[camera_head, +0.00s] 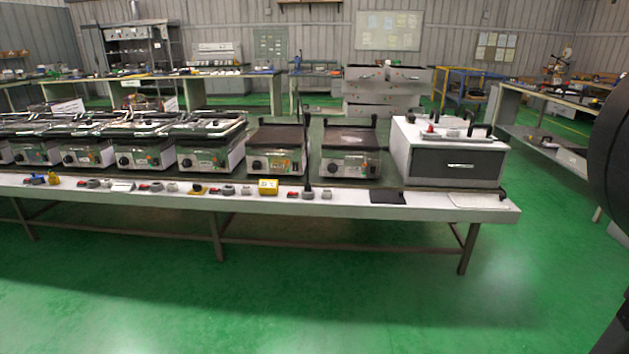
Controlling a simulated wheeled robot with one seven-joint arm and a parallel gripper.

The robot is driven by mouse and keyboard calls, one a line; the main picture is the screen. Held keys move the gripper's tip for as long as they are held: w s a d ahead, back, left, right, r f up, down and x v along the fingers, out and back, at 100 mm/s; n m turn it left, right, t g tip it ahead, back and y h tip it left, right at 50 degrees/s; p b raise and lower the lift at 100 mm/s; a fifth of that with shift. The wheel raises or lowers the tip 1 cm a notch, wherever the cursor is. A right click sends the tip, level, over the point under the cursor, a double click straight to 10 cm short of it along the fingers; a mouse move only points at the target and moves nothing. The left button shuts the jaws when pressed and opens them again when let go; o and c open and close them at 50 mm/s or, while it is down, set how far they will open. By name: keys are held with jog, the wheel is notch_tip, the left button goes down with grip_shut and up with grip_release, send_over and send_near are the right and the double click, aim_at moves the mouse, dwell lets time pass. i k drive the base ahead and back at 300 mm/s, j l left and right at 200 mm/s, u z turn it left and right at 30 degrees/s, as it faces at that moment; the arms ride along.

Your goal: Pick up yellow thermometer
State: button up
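A small yellow device with a pale display, which looks like the yellow thermometer (268,187), stands at the front edge of the long workbench (350,207). It is in front of the grill with a dark plate and a green-marked front panel. Another low yellow and black item (197,190) lies further left on the same edge; it is too small to identify. My gripper is not in view. A large dark rounded shape fills the right edge of the picture, and it looks like part of my arm.
A row of grills (208,146) stands along the bench. A white box with a dark drawer (455,155) is at its right end. A black pad (387,197) and several small grey and red parts lie along the front edge. The green floor (300,290) before the bench is clear.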

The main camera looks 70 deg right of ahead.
aim_at(266, 187)
jog(key=z, duration=1.4)
jog(key=i, duration=0.8)
jog(key=i+l, duration=0.15)
jog(key=i, duration=0.65)
jog(key=i+u, duration=0.1)
jog(key=i, duration=0.7)
